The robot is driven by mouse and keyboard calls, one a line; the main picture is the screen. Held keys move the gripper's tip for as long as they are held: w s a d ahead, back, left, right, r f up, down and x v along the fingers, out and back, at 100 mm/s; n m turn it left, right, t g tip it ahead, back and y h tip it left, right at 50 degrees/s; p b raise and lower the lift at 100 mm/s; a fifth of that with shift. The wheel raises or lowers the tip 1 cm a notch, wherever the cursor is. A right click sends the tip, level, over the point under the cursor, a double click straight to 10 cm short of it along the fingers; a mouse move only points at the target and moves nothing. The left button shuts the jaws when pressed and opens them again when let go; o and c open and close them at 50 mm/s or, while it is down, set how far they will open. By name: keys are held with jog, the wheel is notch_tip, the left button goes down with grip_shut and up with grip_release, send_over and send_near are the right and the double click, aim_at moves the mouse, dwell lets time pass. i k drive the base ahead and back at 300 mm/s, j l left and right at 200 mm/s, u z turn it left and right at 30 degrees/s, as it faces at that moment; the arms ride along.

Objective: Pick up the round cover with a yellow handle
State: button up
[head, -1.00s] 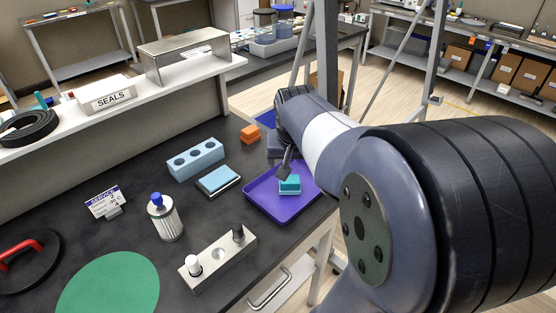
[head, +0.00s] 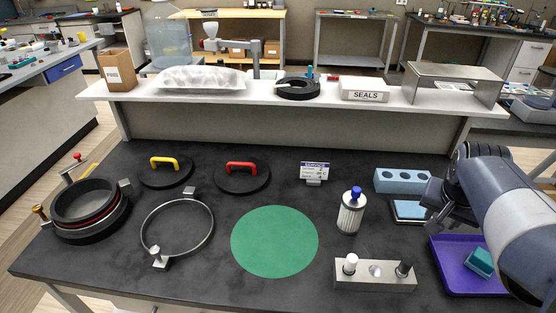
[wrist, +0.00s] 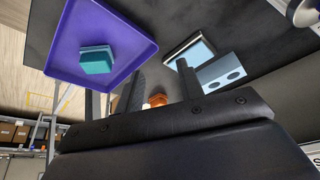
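The round black cover with a yellow handle (head: 166,178) lies flat on the dark bench at the far left in the head view. A similar round cover with a red handle (head: 241,183) lies just right of it. My gripper (head: 433,215) is at the right side of the bench, above the area by the purple tray and far from both covers. In the wrist view my gripper (wrist: 161,80) shows two dark fingers spread apart with nothing between them. The yellow-handled cover is not in the wrist view.
A round port with red seal (head: 85,207) and a clamp ring (head: 177,230) stand at left. A green mat (head: 275,241), a blue-capped bottle (head: 351,212), a metal block (head: 375,276), a blue block with holes (head: 402,180) and a purple tray (head: 452,277) occupy the middle and right.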

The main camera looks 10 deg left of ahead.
aim_at(166, 169)
jog(key=u, duration=1.5)
